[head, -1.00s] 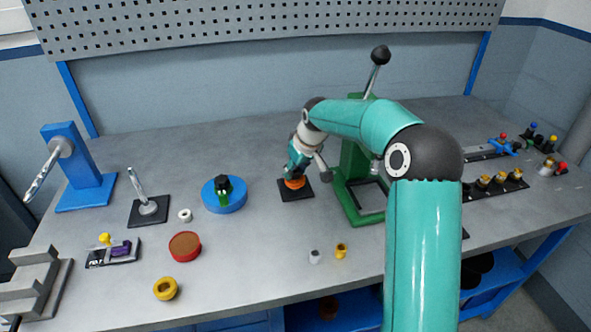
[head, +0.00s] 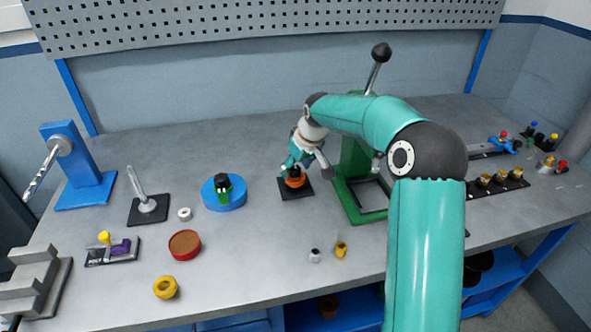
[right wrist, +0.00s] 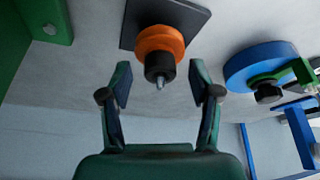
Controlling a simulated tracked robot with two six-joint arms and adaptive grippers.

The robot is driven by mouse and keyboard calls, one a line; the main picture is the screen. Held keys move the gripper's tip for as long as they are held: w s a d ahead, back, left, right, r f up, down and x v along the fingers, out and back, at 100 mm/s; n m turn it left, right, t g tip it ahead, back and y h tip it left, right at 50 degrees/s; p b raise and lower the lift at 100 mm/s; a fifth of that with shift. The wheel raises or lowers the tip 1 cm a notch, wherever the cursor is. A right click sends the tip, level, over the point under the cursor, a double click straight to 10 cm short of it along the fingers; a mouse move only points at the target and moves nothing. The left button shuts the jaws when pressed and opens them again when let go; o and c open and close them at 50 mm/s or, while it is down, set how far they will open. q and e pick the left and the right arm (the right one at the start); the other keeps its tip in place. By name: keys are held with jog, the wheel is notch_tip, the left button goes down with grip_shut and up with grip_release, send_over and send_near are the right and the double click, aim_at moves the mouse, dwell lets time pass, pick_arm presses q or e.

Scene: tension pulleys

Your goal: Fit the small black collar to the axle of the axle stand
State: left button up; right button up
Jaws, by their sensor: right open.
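The axle stand (head: 283,194) is a black square plate at mid-table in the head view. It carries an orange wheel (head: 297,183), also seen in the right wrist view (right wrist: 152,43). The small black collar (right wrist: 160,67) sits against the orange wheel on the axle, whose metal tip (right wrist: 159,85) sticks out through it. In the head view the collar is a dark spot above the wheel. My right gripper (right wrist: 160,78) is open, its two fingers apart on either side of the collar with gaps showing. In the head view my right gripper (head: 292,165) is just above the stand. My left gripper is out of view.
A green press (head: 352,160) stands close right of the stand. A blue disc (head: 228,203) with a green and black part lies to the left. A plate with a grey pin (head: 148,206), a red round tub (head: 185,245) and a yellow ring (head: 166,288) are further left.

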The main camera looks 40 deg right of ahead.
jog(key=v, duration=1)
jog(key=shift+s+r, duration=0.2)
jog(key=shift+r, duration=0.1)
jog(key=shift+a, duration=0.15)
